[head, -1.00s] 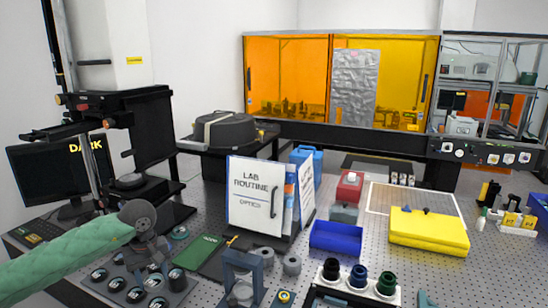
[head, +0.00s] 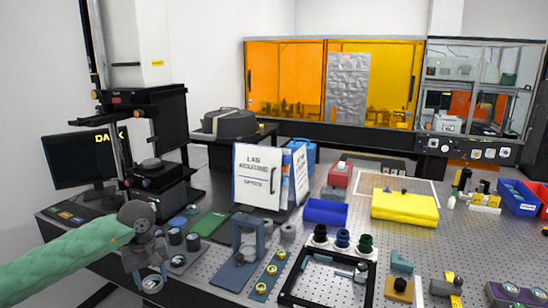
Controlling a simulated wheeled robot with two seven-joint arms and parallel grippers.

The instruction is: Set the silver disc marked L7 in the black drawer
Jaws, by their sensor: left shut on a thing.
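My left gripper (head: 148,262) is at the lower left, its jaws pointing down. It is shut on a round silver disc (head: 152,284) with a dark ring, held at the front left edge of the table. Its mark is too small to read, so I cannot tell whether it is L7. A grey holder (head: 184,262) with several similar round pieces is just right of the gripper, partly hidden by it. A low black open frame (head: 322,302) stands at the front centre; I cannot tell whether it is the black drawer. My right gripper is not in view.
A blue-grey stand (head: 236,272) and a strip with yellow-ringed pieces (head: 262,284) lie between the holder and the black frame. A white lab binder (head: 258,176), a blue bin (head: 326,212) and a yellow case (head: 405,207) are farther back.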

